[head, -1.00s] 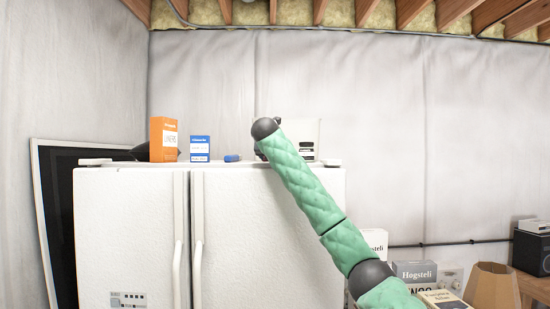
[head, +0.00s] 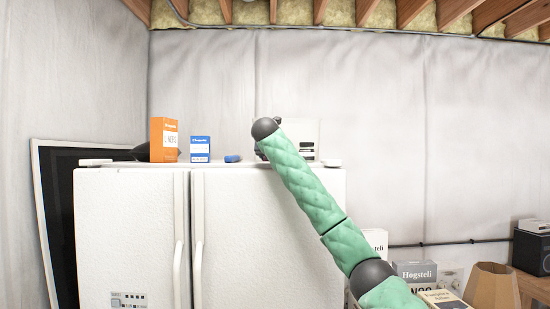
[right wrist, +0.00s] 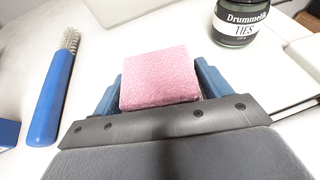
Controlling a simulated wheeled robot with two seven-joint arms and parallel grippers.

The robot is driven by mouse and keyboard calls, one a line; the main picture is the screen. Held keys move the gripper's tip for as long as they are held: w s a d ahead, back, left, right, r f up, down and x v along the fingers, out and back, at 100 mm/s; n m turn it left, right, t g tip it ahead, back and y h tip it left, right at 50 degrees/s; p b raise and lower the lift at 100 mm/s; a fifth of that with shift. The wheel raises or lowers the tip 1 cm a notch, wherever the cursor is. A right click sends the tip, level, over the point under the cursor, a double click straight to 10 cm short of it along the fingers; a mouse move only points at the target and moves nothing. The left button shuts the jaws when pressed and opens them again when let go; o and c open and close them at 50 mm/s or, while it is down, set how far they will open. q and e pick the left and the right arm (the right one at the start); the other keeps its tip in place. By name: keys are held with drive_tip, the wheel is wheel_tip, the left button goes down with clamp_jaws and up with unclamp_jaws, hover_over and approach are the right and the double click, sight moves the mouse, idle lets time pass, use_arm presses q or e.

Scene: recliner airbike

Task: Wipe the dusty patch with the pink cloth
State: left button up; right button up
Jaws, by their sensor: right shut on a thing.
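A pink cloth (right wrist: 160,78), folded into a thick block, sits between the blue fingers of my right gripper (right wrist: 160,88) in the right wrist view. The gripper is shut on it, over the white top of the fridge (right wrist: 95,55). Whether the cloth touches the surface I cannot tell. In the head view my right arm reaches up to the fridge top, and the gripper and cloth are hidden behind it. I cannot make out a dusty patch in either view. My left gripper is not in view.
A blue-handled brush (right wrist: 55,95) lies left of the gripper. A labelled jar (right wrist: 240,22) stands ahead to the right. On the fridge top (head: 110,163) stand an orange box (head: 163,140), a blue-and-white box (head: 200,149) and a white appliance (head: 305,135).

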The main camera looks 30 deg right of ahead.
drive_tip(key=shift+f, duration=0.3)
idle(0.4)
drive_tip(key=shift+w, duration=0.1)
drive_tip(key=shift+w, duration=0.95)
drive_tip(key=shift+w, duration=0.1)
